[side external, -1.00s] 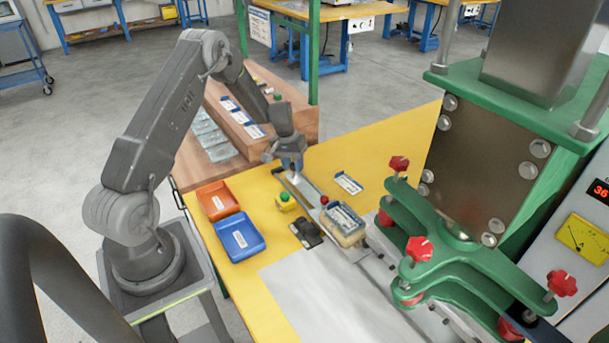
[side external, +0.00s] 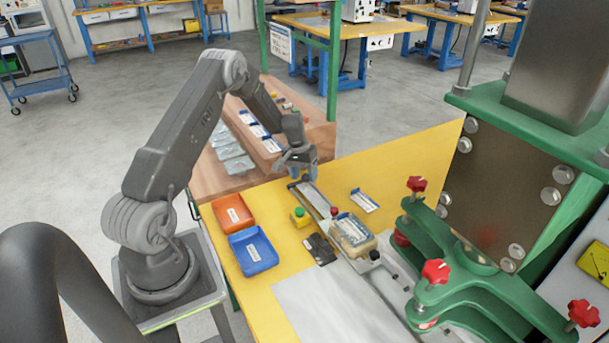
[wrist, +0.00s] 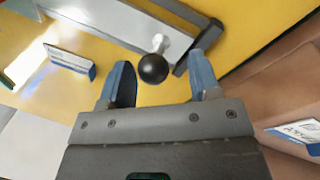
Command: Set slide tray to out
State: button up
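The slide tray holds a clear blister pack with a blue-edged card (side external: 350,232) and sits on a rail (side external: 318,200) running from near my gripper toward the green press. In the wrist view a black ball knob (wrist: 153,68) on a short silver rod stands by the rail's end. My gripper (side external: 303,176) is over the far end of the rail. In the wrist view its two blue fingertips (wrist: 163,72) are apart, with the knob in the gap between them. Contact with the knob cannot be made out. The knob is hidden in the side view.
A yellow box with a green button (side external: 300,217) and a black block (side external: 320,249) lie left of the rail. Orange (side external: 233,213) and blue (side external: 253,251) bins are nearer my base. A labelled card (side external: 364,200) lies to the right. The green press (side external: 470,262) stands at right.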

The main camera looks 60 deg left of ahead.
jog(key=shift+d+r, duration=0.1)
notch_tip(320, 180, up, 13)
jog(key=s+a, duration=0.1)
jog(key=a, duration=0.1)
jog(key=shift+s+a+r, duration=0.15)
jog(key=shift+s+r, duration=0.05)
jog(key=shift+s, duration=0.05)
jog(key=shift+r, duration=0.1)
jog(key=s+d+r+m+t+y, duration=0.1)
jog(key=s+d+r+m, duration=0.15)
jog(key=d+r, duration=0.65)
jog(key=s+d+r+m+t+y, duration=0.1)
jog(key=s+d+r, duration=0.2)
jog(key=d+r, duration=0.55)
jog(key=s+d+m+t, duration=0.2)
jog(key=s+d+m, duration=0.1)
jog(key=s+d, duration=1.2)
jog(key=shift+s+d+f, duration=0.15)
jog(key=shift+s, duration=1.05)
